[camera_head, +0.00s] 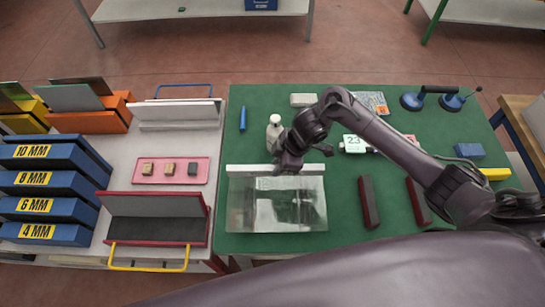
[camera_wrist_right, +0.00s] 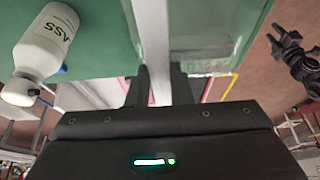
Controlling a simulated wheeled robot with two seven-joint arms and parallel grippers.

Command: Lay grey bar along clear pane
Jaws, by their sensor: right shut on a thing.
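The clear pane (camera_head: 238,215) lies flat on the green mat, with dark marks showing through it. The grey bar (camera_head: 248,168), pale and long, runs along the pane's far edge. My right gripper (camera_head: 287,168) is over the bar, right of its middle. In the right wrist view the right gripper (camera_wrist_right: 148,88) is shut on the grey bar (camera_wrist_right: 149,35), with the pane (camera_wrist_right: 200,35) just to its right. Whether the bar rests on the mat is not clear. A dark gripper, seemingly my left one (camera_wrist_right: 292,52), shows at the right of that view; its jaws are unclear.
A white bottle (camera_head: 274,130) stands just beyond the bar; it shows large in the wrist view (camera_wrist_right: 42,45). Two dark red-sided bars (camera_head: 369,202) (camera_head: 417,202) lie right of the pane. A pink tray (camera_head: 171,171) and dark red holder (camera_head: 155,220) are on the left table.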

